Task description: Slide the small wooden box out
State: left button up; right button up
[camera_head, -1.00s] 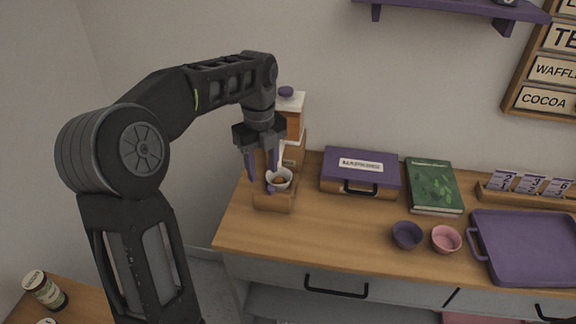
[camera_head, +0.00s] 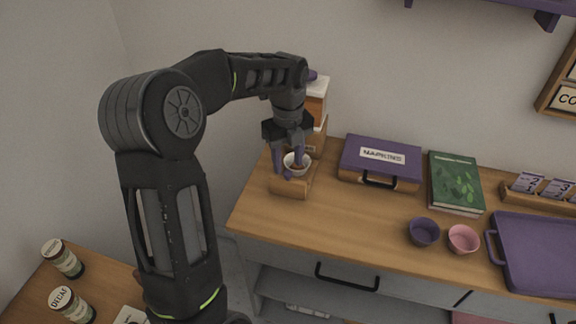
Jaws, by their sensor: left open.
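A small wooden box-like body (camera_head: 290,187) stands at the left end of the wooden counter, with a white cup or bowl (camera_head: 297,168) holding something brown at its top. I cannot tell whether the wooden part is a separate drawer or one piece with what is behind it. My left gripper (camera_head: 288,161) points down at the bowl, its purple fingers apart and overlapping the bowl's left and rear side in the view. Contact cannot be told. The fingers and hand hide part of the bowl and the wood behind. My right gripper is not in view.
An orange-and-white container (camera_head: 316,101) stands close behind the hand. To the right are a purple-lidded napkins case (camera_head: 380,157), a green book (camera_head: 455,183), a purple bowl (camera_head: 423,232), a pink bowl (camera_head: 463,239) and a purple tray (camera_head: 540,255). The front middle counter is clear.

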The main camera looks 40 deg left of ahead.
pick_arm(q)
jog(key=shift+f, duration=1.45)
jog(key=shift+c, duration=0.5)
grip_shut()
